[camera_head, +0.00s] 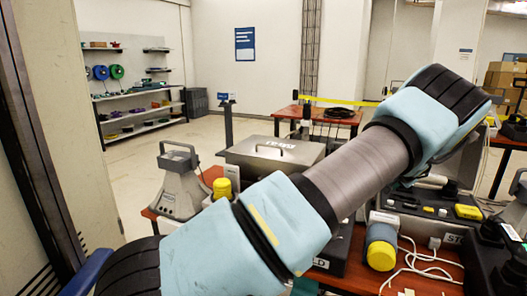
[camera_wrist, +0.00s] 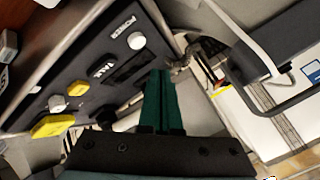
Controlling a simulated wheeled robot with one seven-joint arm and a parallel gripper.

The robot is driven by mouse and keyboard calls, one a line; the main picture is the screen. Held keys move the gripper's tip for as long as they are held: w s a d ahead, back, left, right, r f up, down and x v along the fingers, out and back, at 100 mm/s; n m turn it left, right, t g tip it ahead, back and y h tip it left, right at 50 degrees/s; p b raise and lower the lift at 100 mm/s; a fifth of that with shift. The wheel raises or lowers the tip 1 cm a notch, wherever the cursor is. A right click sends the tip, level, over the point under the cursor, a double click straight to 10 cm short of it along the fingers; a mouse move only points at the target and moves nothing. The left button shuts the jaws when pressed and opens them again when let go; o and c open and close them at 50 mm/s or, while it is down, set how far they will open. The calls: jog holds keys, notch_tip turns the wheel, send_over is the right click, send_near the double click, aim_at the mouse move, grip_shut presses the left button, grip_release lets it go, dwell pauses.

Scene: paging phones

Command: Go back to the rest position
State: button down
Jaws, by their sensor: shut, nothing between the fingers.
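My gripper (camera_wrist: 160,100) shows in the wrist view with its two green fingers together and nothing between them. Beside the fingers, on the left, is a dark control panel (camera_wrist: 92,92) with a white knob (camera_wrist: 136,41) and a yellow button (camera_wrist: 52,126). I cannot tell the gap between fingers and panel; no contact is clear. In the head view my own light-blue arm crosses the picture from lower left to upper right, and the gripper is hidden there.
A red-brown table (camera_head: 345,270) carries a metal case (camera_head: 270,155), a grey yellow-capped device (camera_head: 381,246), cables and a dark button panel (camera_head: 425,205). A grey handled device (camera_head: 180,185) stands left. Shelves (camera_head: 135,110) are far left. Open floor lies between shelves and tables.

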notch_tip(320, 180, up, 2)
jog(key=shift+r, duration=0.1)
jog(key=a+r+n+g+y, duration=0.3)
jog(key=a+n, duration=0.4)
jog(key=a, duration=2.4)
jog(key=s+a+r+n+g, duration=0.1)
jog(key=s+a+n+g, duration=0.1)
jog(key=s+a, duration=0.8)
jog(key=s+a+r+n+g, duration=0.1)
jog(key=s+a+n+g, duration=0.1)
jog(key=s+a, duration=0.9)
jog(key=s, duration=0.6)
jog(key=shift+s+r+n, duration=0.15)
jog(key=shift+r+n, duration=0.15)
jog(key=shift+r, duration=0.1)
